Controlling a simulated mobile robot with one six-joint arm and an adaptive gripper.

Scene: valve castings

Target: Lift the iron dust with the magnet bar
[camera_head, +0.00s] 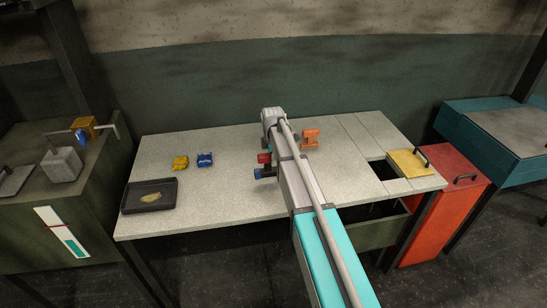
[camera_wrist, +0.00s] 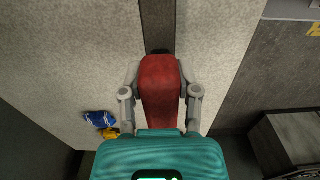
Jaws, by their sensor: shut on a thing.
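In the wrist view, my gripper (camera_wrist: 160,97) is shut on a red block-like piece (camera_wrist: 160,78), with a finger on each side. Its far end is dark, and I cannot tell for sure whether it is the magnet bar. In the head view, my arm hides most of the gripper. The black tray (camera_head: 127,207) lies at the table's front left, well apart from my arm. A small tan patch, seemingly the iron dust (camera_head: 151,197), lies in it.
A yellow casting (camera_head: 181,163) and a blue casting (camera_head: 205,160) sit behind the tray on the grey table (camera_head: 225,205). An orange piece (camera_head: 310,138) stands right of my arm. A yellow lid (camera_head: 408,164) and openings are at the right. The table between tray and arm is clear.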

